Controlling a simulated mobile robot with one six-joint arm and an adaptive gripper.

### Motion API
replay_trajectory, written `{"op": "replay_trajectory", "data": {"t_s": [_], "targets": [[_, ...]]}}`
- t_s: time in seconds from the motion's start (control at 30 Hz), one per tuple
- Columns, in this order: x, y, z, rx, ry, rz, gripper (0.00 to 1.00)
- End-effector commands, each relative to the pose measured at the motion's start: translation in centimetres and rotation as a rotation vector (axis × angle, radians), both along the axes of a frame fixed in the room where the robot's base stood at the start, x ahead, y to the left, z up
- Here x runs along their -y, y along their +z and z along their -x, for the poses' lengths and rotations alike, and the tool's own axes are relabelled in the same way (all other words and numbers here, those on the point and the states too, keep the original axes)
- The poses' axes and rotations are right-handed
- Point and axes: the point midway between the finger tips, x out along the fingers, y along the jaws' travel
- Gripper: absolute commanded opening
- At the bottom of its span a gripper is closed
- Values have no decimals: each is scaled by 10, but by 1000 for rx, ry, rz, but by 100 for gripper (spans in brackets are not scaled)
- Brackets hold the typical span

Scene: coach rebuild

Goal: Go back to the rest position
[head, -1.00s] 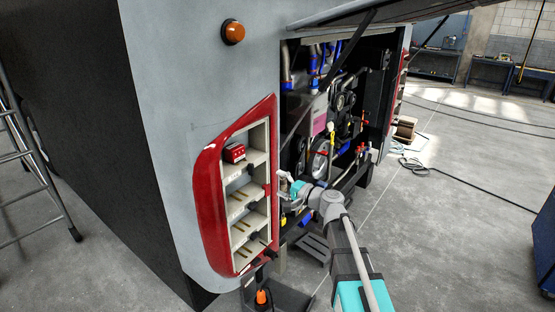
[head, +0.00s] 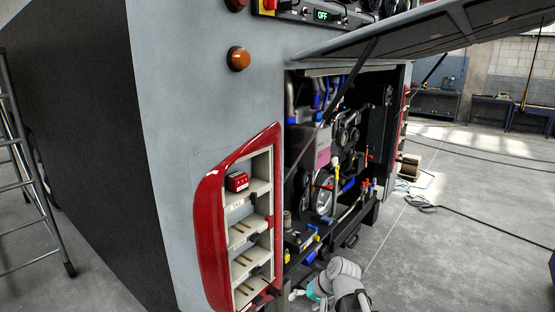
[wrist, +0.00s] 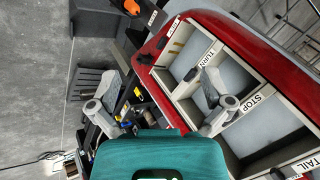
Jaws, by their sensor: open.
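My gripper (head: 297,294) is low in the head view, in front of the bus's rear, right of the lower end of the red lamp housing (head: 208,215). My grey arm covers part of it. In the wrist view my gripper (wrist: 162,88) has its two fingers wide apart with nothing between them. The housing's pale compartments, labelled TURN, STOP and TAIL, fill the right of that view. A red lamp block (head: 237,181) sits in the top compartment in the head view. The other compartments there hold no lamp block that I can see.
The open engine bay (head: 330,150) lies right of the housing, under a raised hatch (head: 400,35). A ladder (head: 30,175) stands at the left. A cable (head: 480,228) lies on the floor at the right, where much floor is clear.

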Motion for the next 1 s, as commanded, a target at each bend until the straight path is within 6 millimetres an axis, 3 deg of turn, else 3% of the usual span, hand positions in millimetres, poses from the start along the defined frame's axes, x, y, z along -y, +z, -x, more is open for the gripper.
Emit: {"op": "replay_trajectory", "data": {"t_s": [0.03, 0.2, 0.5, 1.0], "targets": [[9, -14, 13, -23, 12, 59, 100], [43, -42, 45, -104, 41, 262, 100], [88, -62, 81, -208, 55, 506, 100], [95, -62, 86, -224, 55, 540, 100]]}}
